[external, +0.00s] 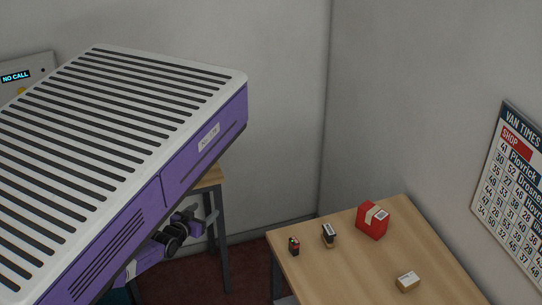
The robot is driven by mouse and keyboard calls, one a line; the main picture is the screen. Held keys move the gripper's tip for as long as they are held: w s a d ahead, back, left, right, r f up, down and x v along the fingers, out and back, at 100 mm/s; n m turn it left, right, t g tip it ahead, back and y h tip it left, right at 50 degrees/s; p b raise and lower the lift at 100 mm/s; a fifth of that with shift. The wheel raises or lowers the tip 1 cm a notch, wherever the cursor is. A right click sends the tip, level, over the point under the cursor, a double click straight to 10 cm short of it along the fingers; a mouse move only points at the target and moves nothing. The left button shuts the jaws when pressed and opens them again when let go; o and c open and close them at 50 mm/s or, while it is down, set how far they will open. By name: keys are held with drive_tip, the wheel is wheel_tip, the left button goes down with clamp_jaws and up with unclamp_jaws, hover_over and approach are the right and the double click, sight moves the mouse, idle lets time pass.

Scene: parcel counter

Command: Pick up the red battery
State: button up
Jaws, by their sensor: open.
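A small dark object with red on it and a bit of green near its top (294,246) stands near the left edge of the wooden table. It looks like the red battery, but it is too small to be sure. A purple and black part of my arm shows at the lower left, beyond my large purple and white body, apart from the table. I cannot make out my gripper or its fingers; my body hides much of the arm.
On the wooden table (345,272) stand a black and brown item with a white label (328,235), a red box (372,221) and a small tan box with a white top (407,281). Grey walls close in behind. Another wooden surface (209,179) stands behind my body.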

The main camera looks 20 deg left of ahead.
idle(0.3)
drive_tip(key=w+d+r+m+t+h+p, duration=0.1)
drive_tip(key=w+d+r+m+h+p, duration=0.35)
drive_tip(key=d+r, duration=0.35)
wheel_tip(320, 180, up, 3)
drive_tip(key=m+g+h+p, duration=0.6)
drive_tip(key=g+h, duration=0.1)
drive_tip(key=h, duration=0.1)
hover_over(291, 238)
drive_tip(key=w+a, duration=0.3)
drive_tip(key=s+d+g+y+p, duration=0.2)
drive_tip(key=s+d+p, duration=0.1)
drive_tip(key=s+d, duration=0.4)
drive_tip(key=a+f+n+y, duration=0.1)
drive_tip(key=a, duration=0.1)
drive_tip(key=w+a+f+n+y, duration=0.1)
drive_tip(key=f+y, duration=0.1)
drive_tip(key=a+f+n+y, duration=0.1)
drive_tip(key=a+f+y, duration=0.1)
drive_tip(key=shift+w+a, duration=0.3)
drive_tip(key=shift+w, duration=0.1)
drive_tip(key=shift+f, duration=0.2)
drive_tip(key=shift+d+r+p+x, duration=0.1)
drive_tip(key=shift+p+x, duration=0.35)
drive_tip(key=shift+x, duration=1.45)
drive_tip(key=shift+d+r+p+x, duration=0.1)
drive_tip(key=shift+p+x, duration=0.3)
drive_tip(key=shift+x, duration=1.45)
drive_tip(key=shift+w, duration=0.15)
